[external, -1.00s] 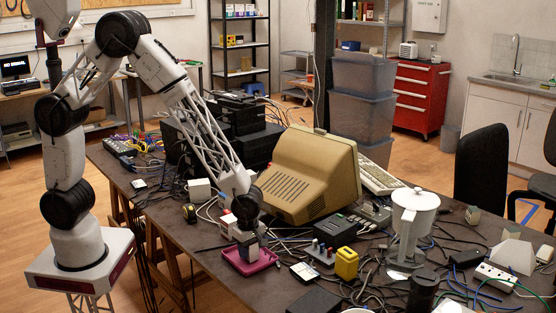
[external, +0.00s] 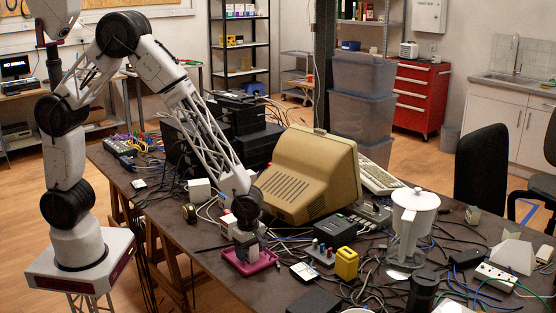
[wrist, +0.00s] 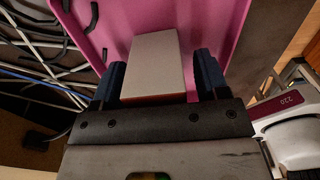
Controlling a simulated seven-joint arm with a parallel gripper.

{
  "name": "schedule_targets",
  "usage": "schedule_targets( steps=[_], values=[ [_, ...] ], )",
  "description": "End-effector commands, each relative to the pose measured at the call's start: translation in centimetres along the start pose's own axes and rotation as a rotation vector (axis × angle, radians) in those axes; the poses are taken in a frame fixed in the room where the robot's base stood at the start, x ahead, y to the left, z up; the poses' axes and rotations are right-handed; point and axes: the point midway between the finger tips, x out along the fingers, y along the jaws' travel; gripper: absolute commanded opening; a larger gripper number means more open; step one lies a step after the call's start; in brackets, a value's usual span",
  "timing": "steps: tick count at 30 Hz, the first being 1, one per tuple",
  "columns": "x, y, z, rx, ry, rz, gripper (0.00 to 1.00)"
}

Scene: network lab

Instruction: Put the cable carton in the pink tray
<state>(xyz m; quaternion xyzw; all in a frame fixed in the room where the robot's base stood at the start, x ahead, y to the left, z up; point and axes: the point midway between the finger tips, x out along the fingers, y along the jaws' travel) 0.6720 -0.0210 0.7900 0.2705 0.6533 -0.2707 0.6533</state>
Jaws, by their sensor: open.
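The pink tray (external: 249,270) lies on the table below my gripper (external: 247,250). In the wrist view the tray (wrist: 215,28) fills the upper middle. The cable carton (wrist: 155,62), a pale grey box with a reddish lower edge, stands inside the tray's outline, between my two dark blue fingertips. My fingers are open, one on each side of it, with a narrow gap on the right; I cannot tell whether the left finger touches. The carton's lower part is hidden by my gripper. In the external view it is mostly hidden between the fingers.
A yellow box (external: 346,263) and a small switch panel (external: 320,252) stand right of the tray. A beige monitor (external: 308,180) is behind. Loose cables lie around. A white jug (external: 412,225) stands further right.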

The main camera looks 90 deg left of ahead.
Motion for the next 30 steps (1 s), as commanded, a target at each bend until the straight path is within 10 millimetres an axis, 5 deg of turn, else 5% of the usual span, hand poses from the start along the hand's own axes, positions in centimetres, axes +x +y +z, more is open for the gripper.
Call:
schedule_targets(
  steps=[8,30],
  values=[
    [-1.9,0.1,0.1,0.000,-0.002,0.002,0.68],
    [-11.6,0.0,0.0,0.000,-0.001,0.001,0.68]
  ],
)
